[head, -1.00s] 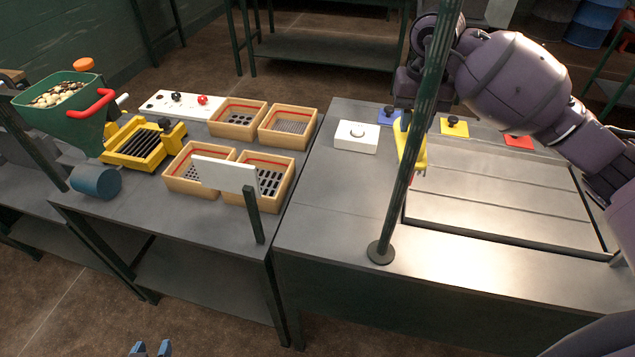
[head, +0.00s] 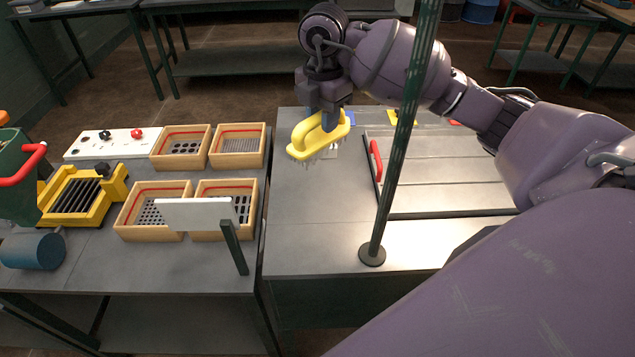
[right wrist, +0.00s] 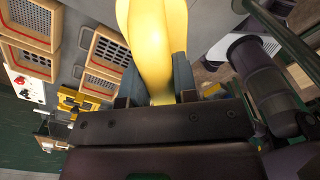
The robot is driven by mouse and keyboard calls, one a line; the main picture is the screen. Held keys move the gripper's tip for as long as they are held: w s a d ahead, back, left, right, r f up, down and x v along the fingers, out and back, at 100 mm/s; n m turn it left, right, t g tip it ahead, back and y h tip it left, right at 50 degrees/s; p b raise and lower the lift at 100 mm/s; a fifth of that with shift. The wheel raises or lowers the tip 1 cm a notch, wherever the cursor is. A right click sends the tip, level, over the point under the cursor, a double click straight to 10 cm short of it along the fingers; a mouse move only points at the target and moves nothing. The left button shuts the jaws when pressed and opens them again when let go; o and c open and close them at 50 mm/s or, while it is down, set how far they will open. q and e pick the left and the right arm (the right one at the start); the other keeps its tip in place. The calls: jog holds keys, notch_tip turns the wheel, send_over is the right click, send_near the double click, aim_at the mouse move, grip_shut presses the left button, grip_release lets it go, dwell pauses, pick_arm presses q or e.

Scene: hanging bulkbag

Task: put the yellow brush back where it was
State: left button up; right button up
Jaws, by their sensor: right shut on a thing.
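The yellow brush (head: 318,136) has a looped handle and pale bristles facing down. My right gripper (head: 325,110) is shut on its handle and holds it over the left back part of the right-hand table (head: 320,210). The bristles appear to be above the tabletop; the exact gap is hard to tell. In the right wrist view the brush (right wrist: 157,45) sits between the two fingers (right wrist: 157,82). My left gripper is not in view.
A dark green post (head: 402,140) stands in front of my right arm. A panel (head: 450,175) with a red handle (head: 376,160) lies right of the brush. On the left table are wooden sieve boxes (head: 152,211), a white sign (head: 193,214) and a yellow grate (head: 75,195).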

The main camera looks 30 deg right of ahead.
notch_tip(320, 180, down, 16)
jog(key=shift+f, duration=0.2)
dwell(0.4)
jog(key=shift+f, duration=0.1)
jog(key=o, duration=0.9)
